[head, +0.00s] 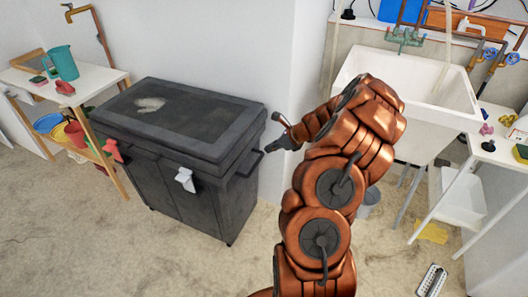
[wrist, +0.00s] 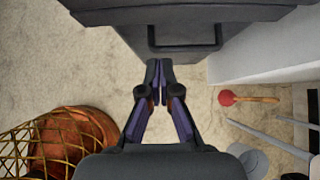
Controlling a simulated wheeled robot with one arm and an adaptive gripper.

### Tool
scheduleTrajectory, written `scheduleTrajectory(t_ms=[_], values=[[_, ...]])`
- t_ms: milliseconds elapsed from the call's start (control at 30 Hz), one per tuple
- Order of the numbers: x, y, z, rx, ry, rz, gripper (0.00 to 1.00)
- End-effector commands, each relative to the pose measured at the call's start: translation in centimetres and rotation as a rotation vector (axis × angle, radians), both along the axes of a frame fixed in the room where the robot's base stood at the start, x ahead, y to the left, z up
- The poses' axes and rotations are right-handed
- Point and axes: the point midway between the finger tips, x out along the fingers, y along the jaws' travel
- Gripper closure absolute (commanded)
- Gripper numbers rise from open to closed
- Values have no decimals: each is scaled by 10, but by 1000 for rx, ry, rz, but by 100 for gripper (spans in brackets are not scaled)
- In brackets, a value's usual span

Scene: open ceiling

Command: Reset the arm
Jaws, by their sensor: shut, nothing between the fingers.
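My copper-coloured arm rises in the middle of the head view and bends left. My gripper (head: 272,147) is small and dark there, close to the side handle of a dark grill-like cabinet (head: 190,190). In the wrist view my gripper (wrist: 159,66) is shut and empty, its fingertips together. The cabinet's handle (wrist: 185,46) lies just above the fingertips in that picture. I cannot tell whether they touch.
A white sink (head: 420,90) stands right of my arm, and a white side table (head: 490,150) beyond it. A wooden table (head: 100,78) with a teal jug (head: 64,63) is at left. A red-headed plunger (wrist: 228,98) lies on the floor. Carpet in front is clear.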

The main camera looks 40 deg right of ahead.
Motion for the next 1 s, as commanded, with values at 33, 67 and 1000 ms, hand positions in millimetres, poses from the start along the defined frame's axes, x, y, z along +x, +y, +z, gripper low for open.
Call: scheduleTrajectory(t_ms=[33, 67, 1000], values=[[-3, -2, 3, 0, 0, -1, 100], [-4, -2, 4, 0, 0, 0, 100], [-13, 204, 129, -280, -139, 781, 100]])
